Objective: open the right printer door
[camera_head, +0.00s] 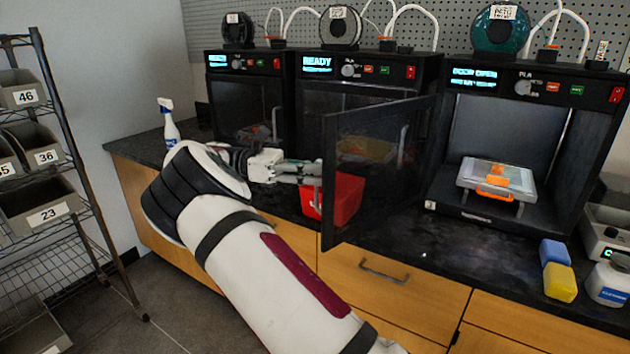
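The right printer (610,140) stands at the right of the counter, and its display reads "DOOR OPEN". Its dark, windowed door (333,205) is swung out to the left, with the free edge towards me and to the left. The chamber is uncovered and shows a build plate (470,178) with an orange print (496,178) on it. My gripper (305,172) is beside the door's free edge, on its left side. The fingertips reach the door edge in the picture; I cannot tell whether they touch it or how far apart they are.
A red bin (312,198) sits behind the door, below my gripper. The middle printer (400,88) reads "READY"; the left printer (235,100) stands beyond. Blue (554,253) and yellow (560,283) blocks and a white bottle (608,282) are at the right front.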

